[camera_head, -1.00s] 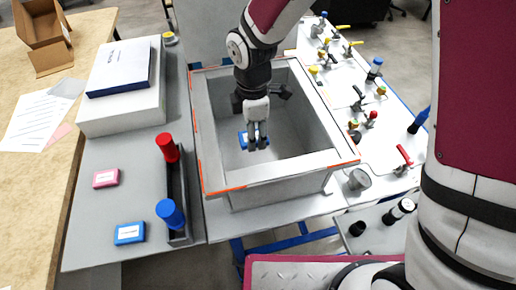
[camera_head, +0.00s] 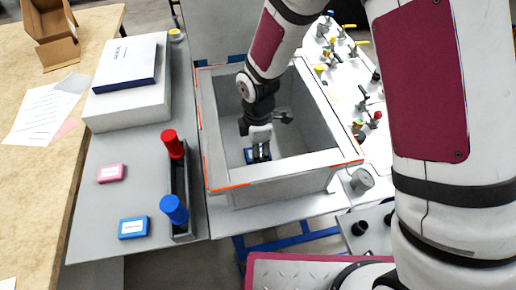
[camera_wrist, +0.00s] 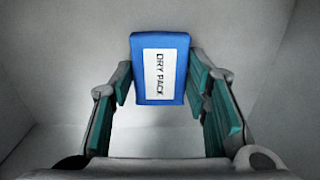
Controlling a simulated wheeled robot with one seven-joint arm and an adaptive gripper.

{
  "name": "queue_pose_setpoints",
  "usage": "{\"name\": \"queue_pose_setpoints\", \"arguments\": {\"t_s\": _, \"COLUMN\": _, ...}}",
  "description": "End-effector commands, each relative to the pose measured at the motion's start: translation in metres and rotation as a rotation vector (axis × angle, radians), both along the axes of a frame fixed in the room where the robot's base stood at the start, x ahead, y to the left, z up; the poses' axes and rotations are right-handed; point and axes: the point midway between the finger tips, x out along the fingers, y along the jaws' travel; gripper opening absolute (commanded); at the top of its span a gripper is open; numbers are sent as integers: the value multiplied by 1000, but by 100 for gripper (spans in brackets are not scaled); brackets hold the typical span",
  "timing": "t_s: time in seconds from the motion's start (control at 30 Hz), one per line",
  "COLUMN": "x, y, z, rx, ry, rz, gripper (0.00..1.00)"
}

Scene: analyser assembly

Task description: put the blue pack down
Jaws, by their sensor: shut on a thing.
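The blue pack (camera_wrist: 160,45), with a white label reading DRY PACK, is held between the green-padded fingers of my gripper (camera_wrist: 160,85) in the wrist view. In the head view my gripper (camera_head: 261,154) points down inside the open grey box (camera_head: 285,172) and is shut on the pack, whose blue edge (camera_head: 249,156) shows beside the fingers. I cannot tell whether the pack touches the box floor. A second blue pack (camera_head: 133,228) lies flat on the grey table at the left.
The box walls surround my gripper closely. Left of it stand a dark rack (camera_head: 181,199) with red-capped and blue-capped parts, a pink pack (camera_head: 111,173) and a white box (camera_head: 127,103). Valves and fittings crowd the panel (camera_head: 345,92) at right.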

Motion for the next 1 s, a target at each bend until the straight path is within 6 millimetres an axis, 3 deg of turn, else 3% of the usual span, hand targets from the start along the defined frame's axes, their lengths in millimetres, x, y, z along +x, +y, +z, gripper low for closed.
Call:
{"name": "queue_pose_setpoints", "arguments": {"t_s": 0.03, "x": 0, "y": 0, "z": -2, "rx": 0, "ry": 1, "rz": 1, "gripper": 15}}
{"name": "queue_pose_setpoints", "arguments": {"t_s": 0.07, "x": 0, "y": 0, "z": -3, "rx": 0, "ry": 1, "rz": 1, "gripper": 45}}
{"name": "queue_pose_setpoints", "arguments": {"t_s": 0.13, "x": 0, "y": 0, "z": -2, "rx": 0, "ry": 1, "rz": 1, "gripper": 61}}
{"name": "queue_pose_setpoints", "arguments": {"t_s": 0.17, "x": 0, "y": 0, "z": -2, "rx": 0, "ry": 1, "rz": 1, "gripper": 63}}
{"name": "queue_pose_setpoints", "arguments": {"t_s": 0.57, "x": 0, "y": 0, "z": 4, "rx": 1, "ry": -1, "rz": -1, "gripper": 63}}
{"name": "queue_pose_setpoints", "arguments": {"t_s": 0.67, "x": 1, "y": 0, "z": 17, "rx": 2, "ry": -3, "rz": -1, "gripper": 63}}
{"name": "queue_pose_setpoints", "arguments": {"t_s": 1.0, "x": 2, "y": 0, "z": 85, "rx": 2, "ry": -5, "rz": -1, "gripper": 63}}
